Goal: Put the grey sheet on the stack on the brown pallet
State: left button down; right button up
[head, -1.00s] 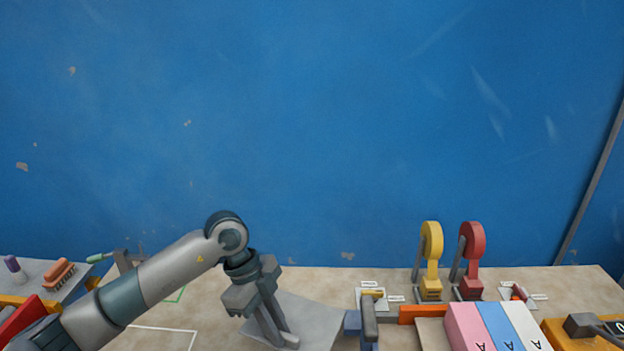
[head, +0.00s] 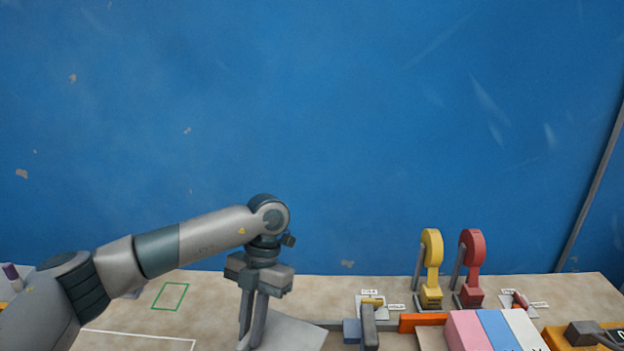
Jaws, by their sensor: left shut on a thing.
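The grey sheet (head: 296,336) is a thin flat plate at the bottom middle of the head view, cut off by the lower edge. My left gripper (head: 252,340) points down at its left side, with its fingers shut on it. The fingertips are at the frame's lower edge, so the grip itself is barely visible. Whether the sheet touches the table cannot be told. I cannot make out the brown pallet or its stack for certain. My right gripper is not in view.
A yellow clamp (head: 431,270) and a red clamp (head: 471,270) stand at the back right. An orange block (head: 423,322) and a pink, blue and white block (head: 487,331) lie in front of them. A green outline (head: 171,297) marks bare table at left.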

pick_arm(q)
jog(key=m, duration=0.2)
jog(key=a+m+t+y, duration=0.1)
jog(key=r+m, duration=0.1)
jog(key=m, duration=0.1)
jog(key=shift+a+m+y, duration=0.2)
jog(key=shift+m+y, duration=0.1)
jog(key=shift+y, duration=0.1)
jog(key=a+r+m+t+h, duration=0.2)
jog(key=a+m+t, duration=0.1)
jog(key=m, duration=0.9)
jog(key=s+a+r+m+t+h, duration=0.1)
jog(key=a+r+m+t, duration=0.1)
jog(key=m, duration=1.1)
jog(key=a+t, duration=0.1)
jog(key=t, duration=0.1)
jog(key=shift+a+r+t+h, duration=0.2)
jog(key=shift+a+t+h, duration=0.2)
